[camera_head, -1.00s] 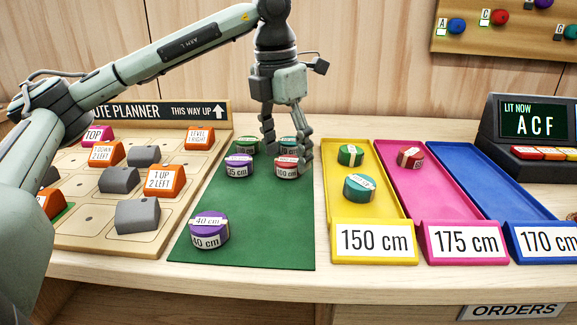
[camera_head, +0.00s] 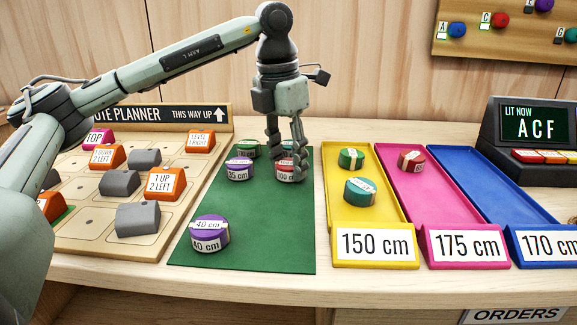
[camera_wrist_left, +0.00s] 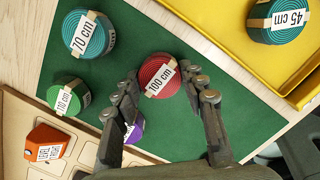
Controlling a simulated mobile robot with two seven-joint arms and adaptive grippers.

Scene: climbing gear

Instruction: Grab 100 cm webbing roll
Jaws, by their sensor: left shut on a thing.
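The red 100 cm webbing roll (camera_head: 285,173) is on the green mat (camera_head: 262,225), near its far right part. My left gripper (camera_head: 288,160) points down over it with its fingers closed around its sides. In the left wrist view the 100 cm roll (camera_wrist_left: 158,75) shows its label face up between the two fingers of my left gripper (camera_wrist_left: 168,88). In the head view the fingers partly cover the roll. I cannot see any clear gap under it. My right gripper is not in view.
A purple 35 cm roll (camera_head: 239,169), a green roll (camera_head: 248,148) and a teal 70 cm roll (camera_wrist_left: 88,34) stand close by. A purple 40 cm roll (camera_head: 210,234) is nearer the front. Yellow (camera_head: 375,222), magenta (camera_head: 428,205) and blue (camera_head: 500,205) trays lie to the right.

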